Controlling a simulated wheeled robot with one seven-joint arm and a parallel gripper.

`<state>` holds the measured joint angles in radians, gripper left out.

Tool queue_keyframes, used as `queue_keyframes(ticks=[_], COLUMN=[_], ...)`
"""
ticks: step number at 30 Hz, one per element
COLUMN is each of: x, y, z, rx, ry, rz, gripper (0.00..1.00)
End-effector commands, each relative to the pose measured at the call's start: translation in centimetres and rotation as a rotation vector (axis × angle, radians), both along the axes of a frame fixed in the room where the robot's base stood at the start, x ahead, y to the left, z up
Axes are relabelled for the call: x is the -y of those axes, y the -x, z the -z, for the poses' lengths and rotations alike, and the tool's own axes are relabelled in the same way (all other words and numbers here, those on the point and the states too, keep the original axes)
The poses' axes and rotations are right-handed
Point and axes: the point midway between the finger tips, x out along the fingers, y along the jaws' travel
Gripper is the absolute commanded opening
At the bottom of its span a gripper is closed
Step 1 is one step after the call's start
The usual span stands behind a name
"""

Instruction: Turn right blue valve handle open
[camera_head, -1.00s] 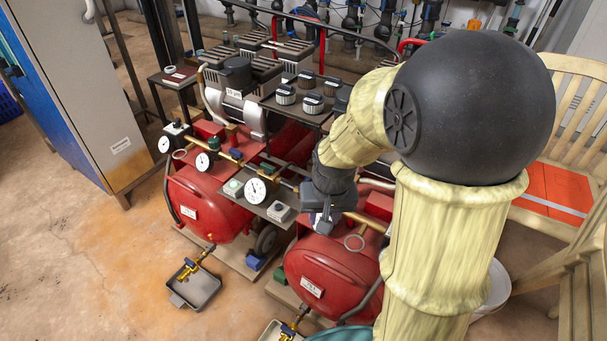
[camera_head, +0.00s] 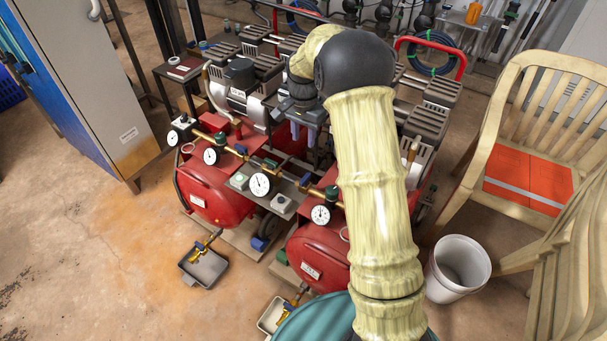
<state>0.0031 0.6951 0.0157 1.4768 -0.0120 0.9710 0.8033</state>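A brass pipe (camera_head: 232,152) with gauges runs across the front of the red tanks. A small blue valve handle (camera_head: 305,181) sits on its right part, between two white-faced gauges (camera_head: 261,184) and (camera_head: 321,214). Another blue handle (camera_head: 241,150) is further left on the pipe. My gripper (camera_head: 303,138) points down behind and above the right handle, apart from it. Its two fingers look separated, with nothing seen between them. My arm hides part of the right tank and the pipe's right end.
Red compressor tanks (camera_head: 215,198) stand below the pipe. A white bucket (camera_head: 458,268) and a wooden chair (camera_head: 510,110) are at right. The floor at left is clear.

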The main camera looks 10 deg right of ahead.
Motion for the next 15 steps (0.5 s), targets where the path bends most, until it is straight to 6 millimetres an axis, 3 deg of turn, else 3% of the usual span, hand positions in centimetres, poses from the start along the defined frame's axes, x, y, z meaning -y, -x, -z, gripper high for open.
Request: queue_keyframes(ticks=[8,15], x=[0.0,0.0], y=[0.1,0.1], z=[1.3,5.2], rx=[-0.001,-0.003], ry=[0.0,0.0], rz=[-0.001,-0.002], gripper=[0.35,0.35])
